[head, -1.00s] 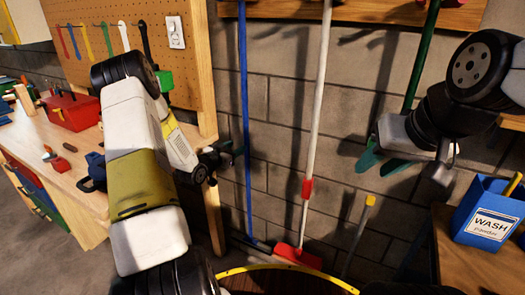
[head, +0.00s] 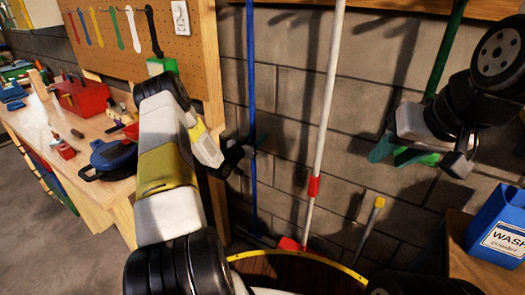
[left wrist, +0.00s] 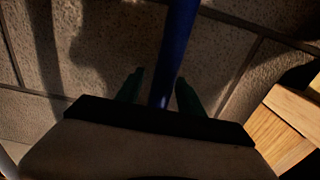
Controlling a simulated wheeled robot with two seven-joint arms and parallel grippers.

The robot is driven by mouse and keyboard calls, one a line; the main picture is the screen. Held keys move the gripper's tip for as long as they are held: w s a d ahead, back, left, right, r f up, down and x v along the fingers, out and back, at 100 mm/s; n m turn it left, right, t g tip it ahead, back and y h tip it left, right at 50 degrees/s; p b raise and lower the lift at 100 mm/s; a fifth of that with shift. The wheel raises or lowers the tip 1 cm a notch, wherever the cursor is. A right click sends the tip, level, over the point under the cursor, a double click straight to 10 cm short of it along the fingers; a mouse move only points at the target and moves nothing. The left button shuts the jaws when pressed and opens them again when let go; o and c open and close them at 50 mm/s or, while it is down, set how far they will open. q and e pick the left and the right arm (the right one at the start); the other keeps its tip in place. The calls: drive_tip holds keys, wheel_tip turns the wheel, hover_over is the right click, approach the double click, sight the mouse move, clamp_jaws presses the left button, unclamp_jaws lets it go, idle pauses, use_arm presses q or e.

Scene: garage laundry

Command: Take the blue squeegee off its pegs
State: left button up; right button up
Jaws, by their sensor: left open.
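The blue squeegee's long blue handle (head: 251,80) hangs upright against the block wall in the head view; its lower end is hard to make out. My left gripper (head: 256,143) is at the handle about halfway down. In the left wrist view the blue handle (left wrist: 178,45) runs between the two dark green fingertips of my left gripper (left wrist: 158,92), with gaps on both sides, so the jaws are open around it. The pegs are not visible.
A white pole with a red collar (head: 314,187) stands just right of the blue handle. A green pole (head: 446,45) is behind my right gripper. A wooden pegboard post (head: 212,70) and workbench are at left. A yellow-rimmed barrel (head: 300,256) and blue wash powder box (head: 500,225) are below.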

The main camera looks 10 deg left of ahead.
use_arm(q)
drive_tip(key=shift+w+d, duration=0.1)
drive_tip(key=shift+c, duration=0.3)
clamp_jaws()
drive_tip(key=shift+r, duration=0.1)
idle(1.0)
